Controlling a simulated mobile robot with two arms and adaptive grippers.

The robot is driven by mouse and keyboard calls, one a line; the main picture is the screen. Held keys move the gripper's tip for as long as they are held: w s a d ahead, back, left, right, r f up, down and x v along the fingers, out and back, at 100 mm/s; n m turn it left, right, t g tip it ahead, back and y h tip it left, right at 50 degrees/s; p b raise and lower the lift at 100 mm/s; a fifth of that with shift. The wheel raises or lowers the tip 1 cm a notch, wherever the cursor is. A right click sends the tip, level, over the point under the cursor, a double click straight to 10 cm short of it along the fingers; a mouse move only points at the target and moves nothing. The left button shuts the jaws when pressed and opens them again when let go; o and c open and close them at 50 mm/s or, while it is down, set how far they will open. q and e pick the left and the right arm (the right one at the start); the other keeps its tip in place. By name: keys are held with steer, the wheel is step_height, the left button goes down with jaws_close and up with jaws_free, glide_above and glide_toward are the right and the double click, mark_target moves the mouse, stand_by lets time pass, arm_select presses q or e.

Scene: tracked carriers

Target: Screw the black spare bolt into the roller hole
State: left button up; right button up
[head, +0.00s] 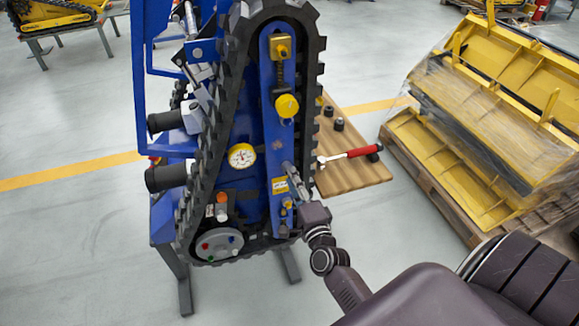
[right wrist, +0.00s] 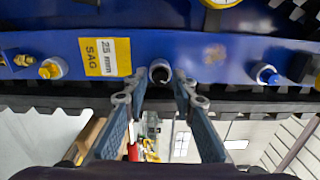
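A blue side plate (head: 255,150) stands inside a black track. In the right wrist view, a pale collar (right wrist: 160,72) on the blue frame has a dark middle; I cannot tell whether this is an empty hole or the black bolt. My right gripper (right wrist: 160,88) is open, its two fingers on either side of this collar with nothing clearly held between them. In the head view the right gripper (head: 293,176) is at the lower right of the plate, close to it. The black spare bolt cannot be made out for certain. My left gripper is not in view.
A wooden table (head: 350,177) behind holds a red-handled ratchet (head: 350,154) and small black pieces (head: 338,124). Yellow parts (head: 460,165) are stacked right.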

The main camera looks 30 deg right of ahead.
arm_select(q)
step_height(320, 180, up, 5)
steer(key=p, duration=0.4)
arm_select(e)
steer(key=n, duration=1.2)
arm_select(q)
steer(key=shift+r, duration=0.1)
arm_select(e)
jaws_close()
